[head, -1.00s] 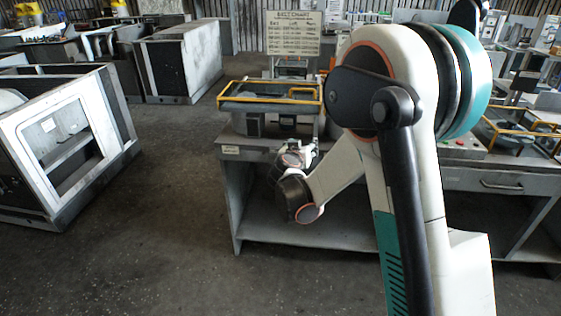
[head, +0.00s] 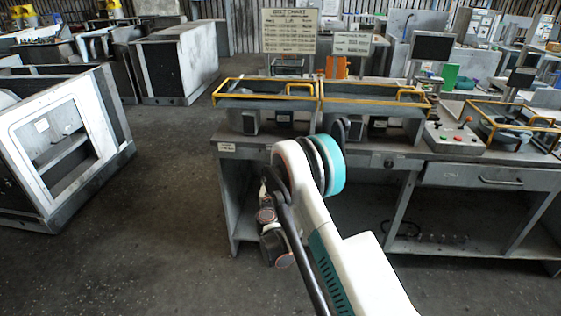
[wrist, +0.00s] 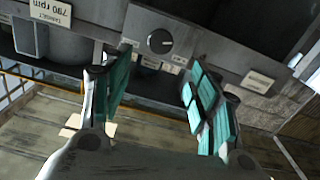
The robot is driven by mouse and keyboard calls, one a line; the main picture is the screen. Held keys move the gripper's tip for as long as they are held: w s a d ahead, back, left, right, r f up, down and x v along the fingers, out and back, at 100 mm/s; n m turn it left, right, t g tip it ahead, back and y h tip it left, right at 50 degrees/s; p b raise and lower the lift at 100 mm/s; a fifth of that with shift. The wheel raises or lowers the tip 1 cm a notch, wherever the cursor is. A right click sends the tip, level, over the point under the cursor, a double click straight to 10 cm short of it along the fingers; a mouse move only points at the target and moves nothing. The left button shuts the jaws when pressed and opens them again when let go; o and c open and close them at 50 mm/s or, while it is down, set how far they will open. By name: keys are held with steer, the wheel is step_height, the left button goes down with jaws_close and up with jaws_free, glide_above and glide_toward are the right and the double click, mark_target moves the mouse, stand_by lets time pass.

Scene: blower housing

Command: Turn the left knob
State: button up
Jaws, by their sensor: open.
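A round dark knob (wrist: 160,40) with a pale pointer line sits on the grey bench front in the wrist view. My gripper (wrist: 158,74) is open and empty, with its teal finger pads apart. The knob is ahead of the gap between the fingers and not touched. In the head view, my arm covers part of the bench front, and that knob does not show there. My gripper's fingers cannot be made out in the head view. Another small dark knob (head: 388,163) shows on the bench front right of my arm.
The grey bench (head: 435,162) carries two yellow-railed trays (head: 265,98). A control box (head: 455,138) with coloured buttons stands to their right. In the wrist view, an upside-down "790 rpm" label (wrist: 50,11) is left of the knob. Open floor (head: 165,190) lies left of the bench.

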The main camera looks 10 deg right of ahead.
steer(key=b+x, duration=0.3)
steer(key=x, duration=0.8)
steer(key=shift+w, duration=0.2)
steer(key=c, duration=1.1)
